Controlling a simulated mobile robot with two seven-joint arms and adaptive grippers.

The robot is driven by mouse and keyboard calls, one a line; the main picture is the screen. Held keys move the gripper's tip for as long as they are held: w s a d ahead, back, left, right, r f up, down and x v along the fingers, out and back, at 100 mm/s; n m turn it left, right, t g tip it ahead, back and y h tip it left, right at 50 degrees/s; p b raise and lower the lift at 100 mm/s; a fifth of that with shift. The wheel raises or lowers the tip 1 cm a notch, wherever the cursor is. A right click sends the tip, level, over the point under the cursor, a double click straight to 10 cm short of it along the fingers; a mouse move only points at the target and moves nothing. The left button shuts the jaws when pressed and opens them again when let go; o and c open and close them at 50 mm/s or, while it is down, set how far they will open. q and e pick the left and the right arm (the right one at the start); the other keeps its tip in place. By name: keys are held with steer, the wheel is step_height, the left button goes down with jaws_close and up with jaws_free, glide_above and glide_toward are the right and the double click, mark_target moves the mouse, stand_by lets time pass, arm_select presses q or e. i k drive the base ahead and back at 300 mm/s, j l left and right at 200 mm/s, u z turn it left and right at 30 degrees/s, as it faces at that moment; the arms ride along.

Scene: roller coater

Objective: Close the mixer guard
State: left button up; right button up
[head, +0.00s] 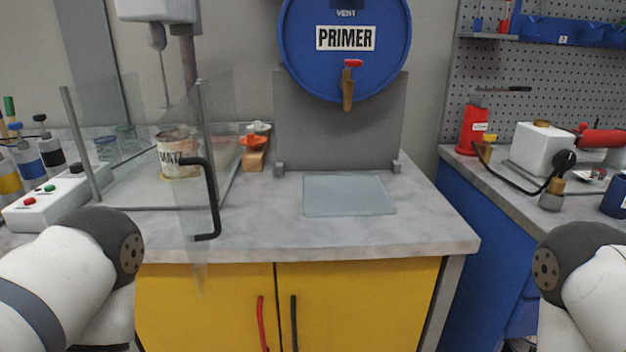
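The mixer guard (190,225) is a clear panel with a black bar handle (212,205). In the head view it stands left of centre, swung out toward me, with its lower corner past the counter's front edge. Behind it, the mixer (155,30) hangs its shaft above a labelled can (170,152) on the mixer's base. Grey posts (80,145) stand at the front of the enclosure. My two arms show at the lower left and lower right corners; neither gripper is in view.
A control box (50,200) with red and green buttons sits left of the mixer. A blue primer drum (345,60) with a tap stands at the back above a clear plate (348,195). The grey counter (420,225) is free right of the guard. Yellow cabinets (360,300) are below.

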mark_target(201, 145)
steer(key=i+l+u, duration=0.1)
steer(key=u, duration=0.3)
steer(key=l+u, duration=0.25)
steer(key=u, duration=0.15)
steer(key=i+l+u, duration=0.1)
steer(key=u, duration=0.3)
steer(key=l, duration=0.1)
